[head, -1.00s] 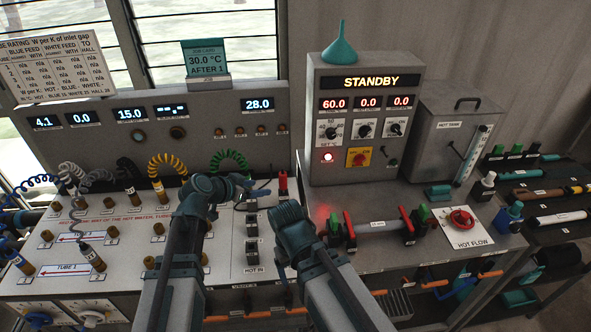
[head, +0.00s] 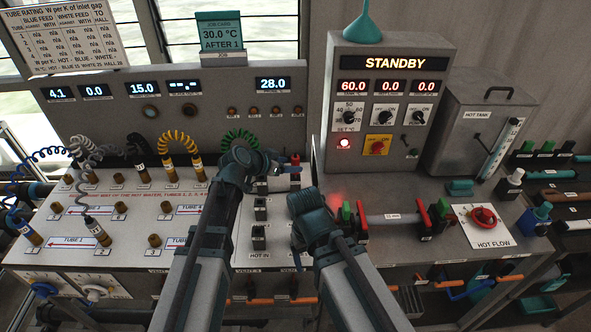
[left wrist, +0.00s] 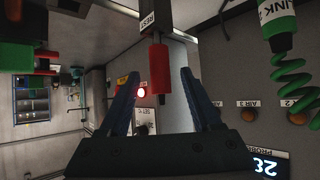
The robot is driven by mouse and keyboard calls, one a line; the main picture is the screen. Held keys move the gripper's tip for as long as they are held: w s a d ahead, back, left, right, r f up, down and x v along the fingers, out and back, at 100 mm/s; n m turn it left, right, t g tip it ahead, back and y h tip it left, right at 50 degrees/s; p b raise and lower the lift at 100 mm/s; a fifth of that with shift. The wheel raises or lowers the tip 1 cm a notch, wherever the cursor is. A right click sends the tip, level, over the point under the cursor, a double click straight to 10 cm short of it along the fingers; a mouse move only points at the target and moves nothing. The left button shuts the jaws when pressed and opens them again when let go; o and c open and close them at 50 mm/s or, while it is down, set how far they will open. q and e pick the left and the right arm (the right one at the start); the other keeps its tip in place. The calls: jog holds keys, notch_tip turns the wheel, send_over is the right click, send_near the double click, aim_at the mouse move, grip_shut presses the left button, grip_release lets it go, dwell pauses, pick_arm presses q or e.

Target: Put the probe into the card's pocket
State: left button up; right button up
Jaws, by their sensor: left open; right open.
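The red-handled probe (head: 295,159) is at the back of the bench, by a black holder marked REST (left wrist: 149,20). In the left wrist view its red handle (left wrist: 159,70) lies between my left gripper's (left wrist: 160,76) spread fingers, with a gap on each side. In the head view my left gripper (head: 279,168) is beside the probe, its fingers small and partly hidden. The job card (head: 220,35) reads 30.0 °C AFTER 1. Several brass fittings (head: 154,241) stand on the white panel. My right gripper (head: 304,202) is open and empty, low over the bench near the black switches.
A green coiled hose (head: 240,139) runs close behind my left gripper and shows in the left wrist view (left wrist: 292,80). Yellow, black, grey and blue coiled hoses stand further left. The STANDBY cabinet (head: 385,140) rises right of the probe. Valves and a pipe lie on the right.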

aim_at(295, 175)
pick_arm(q)
jog(key=shift+b+x, duration=0.75)
jog(key=shift+x, duration=1)
grip_shut()
dwell(0.4)
